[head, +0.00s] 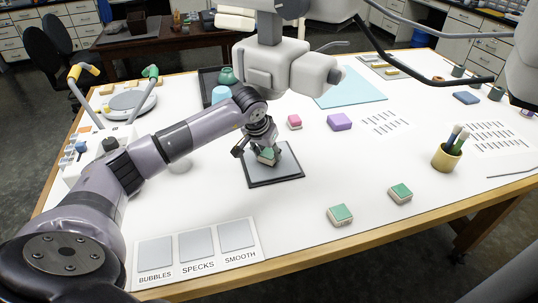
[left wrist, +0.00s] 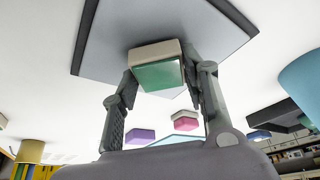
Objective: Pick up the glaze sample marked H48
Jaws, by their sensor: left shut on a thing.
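A small glaze sample (head: 268,156) with a green top and cream sides is between the fingers of my left gripper (head: 262,148). In the left wrist view the same sample (left wrist: 157,72) has a finger on each side of it, and my left gripper (left wrist: 163,85) is shut on it. The sample is over the grey plate with a dark rim (head: 290,171); I cannot tell whether it touches the plate. Two similar green-topped samples, one nearer (head: 340,214) and one farther right (head: 400,193), lie on the white table. No H48 mark is readable. My right gripper is not in view.
A bulky grey microscope-like device (head: 275,65) stands close above and behind my left gripper. A board with BUBBLES, SPECKS and SMOOTH squares (head: 197,252) lies at the front. Pink (head: 294,122) and purple (head: 339,122) blocks and a brush cup (head: 446,157) stand right.

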